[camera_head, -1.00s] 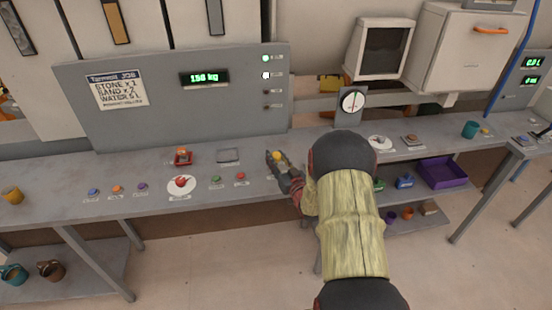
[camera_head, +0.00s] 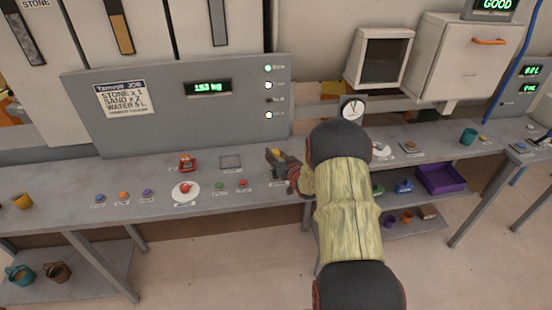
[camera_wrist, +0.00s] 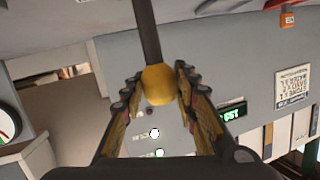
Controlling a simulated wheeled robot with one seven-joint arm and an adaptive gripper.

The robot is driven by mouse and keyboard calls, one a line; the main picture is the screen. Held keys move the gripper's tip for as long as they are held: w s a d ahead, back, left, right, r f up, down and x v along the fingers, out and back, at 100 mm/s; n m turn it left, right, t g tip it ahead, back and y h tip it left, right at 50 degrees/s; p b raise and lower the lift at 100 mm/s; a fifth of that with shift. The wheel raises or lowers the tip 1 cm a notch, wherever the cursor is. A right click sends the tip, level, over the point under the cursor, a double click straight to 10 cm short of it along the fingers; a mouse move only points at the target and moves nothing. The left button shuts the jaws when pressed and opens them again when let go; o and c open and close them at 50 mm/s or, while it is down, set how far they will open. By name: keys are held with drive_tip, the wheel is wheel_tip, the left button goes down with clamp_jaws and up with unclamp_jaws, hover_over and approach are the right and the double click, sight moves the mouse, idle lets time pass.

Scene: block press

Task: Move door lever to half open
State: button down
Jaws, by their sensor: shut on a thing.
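The door lever shows in the wrist view as a dark rod (camera_wrist: 147,30) with a yellow knob (camera_wrist: 158,86) at its end. My gripper (camera_wrist: 158,82) is shut around the yellow knob, with one finger on each side of it. In the head view my gripper (camera_head: 276,157) is at the back part of the grey bench, right of the red button. Fingers cover most of the lever there, so its exact tilt is hard to tell. Several levers or controls elsewhere are apart from my gripper.
The grey panel (camera_head: 150,118) behind the bench has a display (camera_head: 208,88) reading about 153 kg and a column of lights. A red-knobbed dial (camera_head: 186,190) and small buttons lie left of my gripper. A round gauge (camera_head: 352,110) stands to the right. A purple tray (camera_head: 440,180) sits below.

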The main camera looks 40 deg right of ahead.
drive_tip(key=c, duration=1.3)
unclamp_jaws()
drive_tip(key=shift+c, duration=0.2)
drive_tip(key=v, duration=1.2)
